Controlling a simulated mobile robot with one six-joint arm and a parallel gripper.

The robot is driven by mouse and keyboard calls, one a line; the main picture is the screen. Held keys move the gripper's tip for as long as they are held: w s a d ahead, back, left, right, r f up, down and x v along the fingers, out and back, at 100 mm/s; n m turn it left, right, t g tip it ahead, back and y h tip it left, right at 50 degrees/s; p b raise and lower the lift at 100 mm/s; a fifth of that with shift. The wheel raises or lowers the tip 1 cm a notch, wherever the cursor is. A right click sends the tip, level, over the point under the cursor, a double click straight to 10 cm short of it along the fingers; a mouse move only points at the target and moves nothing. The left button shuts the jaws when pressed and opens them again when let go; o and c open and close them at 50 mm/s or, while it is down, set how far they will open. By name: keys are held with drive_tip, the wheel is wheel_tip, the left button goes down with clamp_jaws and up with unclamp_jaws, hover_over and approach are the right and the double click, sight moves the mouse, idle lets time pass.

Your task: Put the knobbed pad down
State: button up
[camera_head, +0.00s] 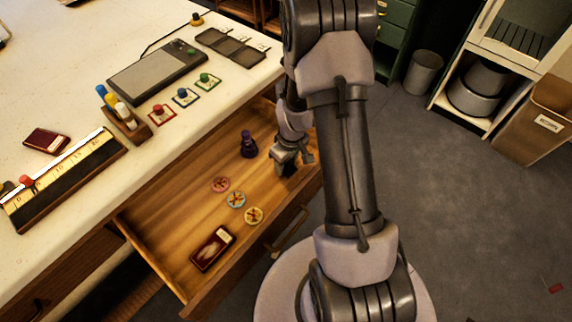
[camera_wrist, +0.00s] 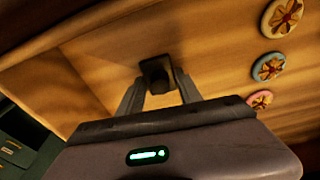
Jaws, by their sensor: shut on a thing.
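My gripper (camera_head: 290,158) reaches down into the right end of the open wooden drawer (camera_head: 165,225). In the wrist view its two fingers (camera_wrist: 157,88) are closed on a small dark block, which I take to be the knobbed pad (camera_wrist: 156,73). The pad is close to the drawer floor; I cannot tell whether it touches it. In the head view the pad is a small dark patch (camera_head: 286,170) under my gripper, mostly hidden by it. Its knob cannot be made out.
A dark purple figure (camera_head: 248,144) stands left of my gripper. Pink (camera_head: 220,184), blue (camera_head: 236,200) and yellow (camera_head: 253,215) discs lie in a row in the drawer. A dark red case (camera_head: 212,248) lies near the drawer's front left. Bare wood separates these.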

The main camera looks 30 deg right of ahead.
drive_tip(key=o, duration=1.4)
drive_tip(key=shift+c, duration=0.2)
wheel_tip(320, 180, up, 13)
drive_tip(key=s+p, duration=0.1)
drive_tip(key=p, duration=0.5)
wheel_tip(320, 180, up, 8)
drive_tip(key=r+m+t, duration=0.1)
drive_tip(key=m, duration=0.1)
hover_over(289, 170)
drive_tip(key=a, duration=0.4)
drive_tip(key=s+a+r+m+t, duration=0.1)
drive_tip(key=s+a+r, duration=0.1)
drive_tip(key=a+r, duration=0.35)
drive_tip(key=s+a+r+m+t+y, duration=0.1)
drive_tip(key=s+a+r+m+t, duration=0.1)
drive_tip(key=s+a+r+m, duration=0.2)
drive_tip(key=s+a+r, duration=0.3)
drive_tip(key=s+r, duration=0.5)
drive_tip(key=s, duration=0.2)
drive_tip(key=shift+y, duration=0.3)
